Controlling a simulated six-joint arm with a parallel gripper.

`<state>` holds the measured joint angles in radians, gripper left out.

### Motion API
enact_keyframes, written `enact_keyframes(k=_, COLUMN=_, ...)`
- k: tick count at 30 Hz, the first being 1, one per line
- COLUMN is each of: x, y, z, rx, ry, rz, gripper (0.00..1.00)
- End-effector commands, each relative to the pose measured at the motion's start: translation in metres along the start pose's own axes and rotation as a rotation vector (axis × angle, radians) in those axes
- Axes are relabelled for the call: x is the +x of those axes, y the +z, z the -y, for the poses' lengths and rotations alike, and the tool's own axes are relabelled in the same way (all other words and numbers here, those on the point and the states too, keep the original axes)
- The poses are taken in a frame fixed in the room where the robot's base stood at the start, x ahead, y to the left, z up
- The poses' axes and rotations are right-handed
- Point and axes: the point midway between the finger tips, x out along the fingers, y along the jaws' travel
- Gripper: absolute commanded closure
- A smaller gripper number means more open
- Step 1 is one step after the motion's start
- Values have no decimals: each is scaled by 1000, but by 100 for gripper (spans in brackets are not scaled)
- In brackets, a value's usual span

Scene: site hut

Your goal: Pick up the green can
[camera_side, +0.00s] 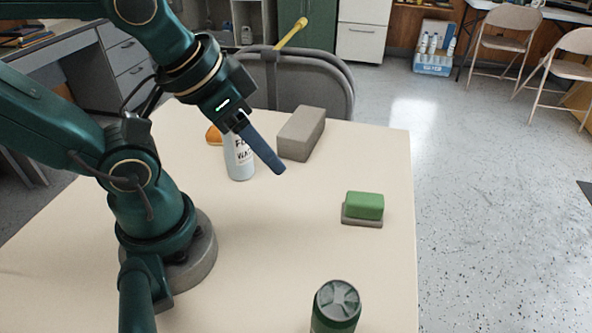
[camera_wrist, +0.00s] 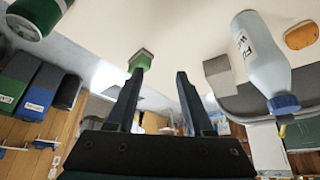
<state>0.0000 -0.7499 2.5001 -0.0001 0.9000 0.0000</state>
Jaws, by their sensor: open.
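The green can (camera_side: 337,308) stands upright at the table's front edge in the side view, with a grey top and its lower part cut off by the frame. In the wrist view the can (camera_wrist: 36,16) is at the upper left corner, partly out of frame. My gripper (camera_side: 281,170) is above the table, well behind and to the left of the can, apart from it. In the wrist view my gripper (camera_wrist: 157,72) has its two dark fingers spread with nothing held between them.
A white bottle (camera_side: 240,160) stands close behind my gripper, with an orange item (camera_side: 213,135) beside it. A grey block (camera_side: 301,133) lies toward the back. A green block on a grey base (camera_side: 364,206) sits near the right edge. The table (camera_side: 270,250) is clear around the middle.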

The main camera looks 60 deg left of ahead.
Motion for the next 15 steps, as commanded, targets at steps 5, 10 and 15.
enact_keyframes(k=5, x=0, y=0, z=0, rx=0, ry=0, rz=0, gripper=4)
enact_keyframes(k=10, x=0, y=0, z=0, rx=0, ry=0, rz=0, gripper=4)
enact_keyframes(k=15, x=-5, y=-4, z=0, rx=0, ry=0, rz=-3, gripper=4)
